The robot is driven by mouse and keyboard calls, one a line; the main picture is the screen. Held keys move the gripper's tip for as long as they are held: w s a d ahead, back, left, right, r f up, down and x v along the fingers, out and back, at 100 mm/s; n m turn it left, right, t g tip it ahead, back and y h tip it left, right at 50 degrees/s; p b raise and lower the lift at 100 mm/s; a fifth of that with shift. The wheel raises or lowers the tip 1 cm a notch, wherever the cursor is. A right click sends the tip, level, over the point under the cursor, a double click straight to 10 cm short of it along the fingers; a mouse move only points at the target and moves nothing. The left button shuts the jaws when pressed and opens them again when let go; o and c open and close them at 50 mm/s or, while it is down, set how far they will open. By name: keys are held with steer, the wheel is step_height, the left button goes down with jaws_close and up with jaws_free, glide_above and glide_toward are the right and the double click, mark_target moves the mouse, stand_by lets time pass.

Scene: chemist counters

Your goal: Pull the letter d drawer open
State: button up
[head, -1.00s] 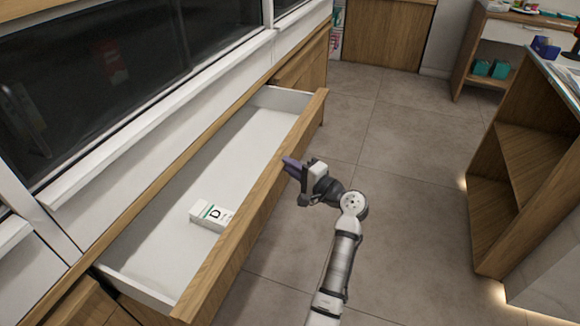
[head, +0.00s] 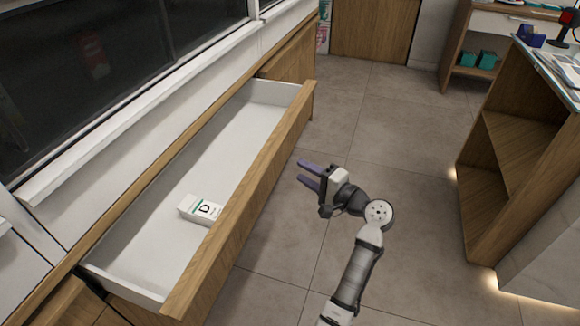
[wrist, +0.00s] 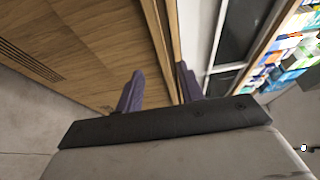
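The drawer (head: 252,172) with a wooden front and white inside stands pulled out from the counter at left in the head view. A white box marked with a letter D (head: 201,209) lies inside it, near the front panel. My gripper (head: 304,173) is open and empty, to the right of the drawer front and apart from it. Its two purple fingers point left toward the drawer. The fingers also show spread apart in the wrist view (wrist: 160,88), with wooden panels beyond them.
A dark window (head: 90,75) runs above the drawer. A wooden shelf unit (head: 515,165) stands at right. Teal boxes (head: 478,59) sit on a shelf at the back right.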

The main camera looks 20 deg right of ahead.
steer(key=v, duration=0.5)
steer(key=shift+a, duration=0.1)
stand_by(0.3)
